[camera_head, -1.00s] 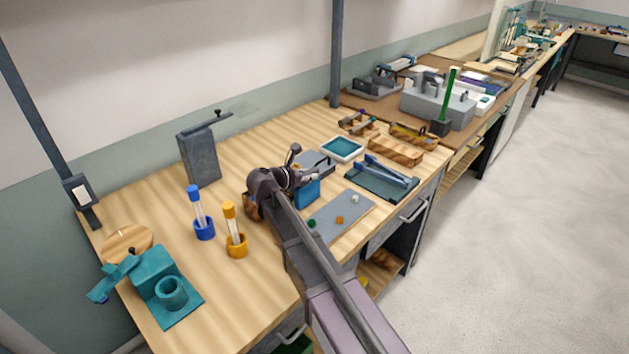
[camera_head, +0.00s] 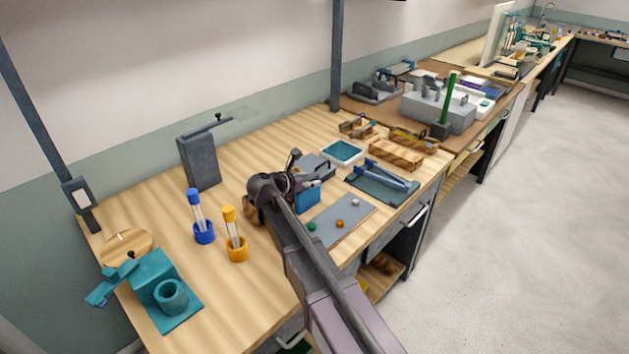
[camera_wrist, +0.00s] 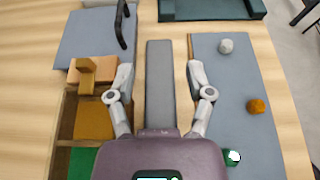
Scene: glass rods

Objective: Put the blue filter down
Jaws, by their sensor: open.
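The blue filter appears as a bright blue upright panel (camera_head: 308,199) just below my gripper (camera_head: 303,184) in the head view, beside the grey mat. In the wrist view my gripper (camera_wrist: 160,76) is open, its fingers apart on either side of a long grey-blue strip (camera_wrist: 160,95). The strip lies in line with the gap, and I see clearance on both sides. It may be the filter's top edge, but I cannot tell for sure. The contact under the panel is hidden.
Right of my gripper is a grey mat (camera_wrist: 232,75) with white (camera_wrist: 226,46), orange (camera_wrist: 257,106) and green (camera_wrist: 232,157) pieces. Left is a wooden box (camera_wrist: 62,125) with orange and green parts. A grey plate with a black handle (camera_wrist: 122,25) is beyond. Tubes stand left (camera_head: 235,240).

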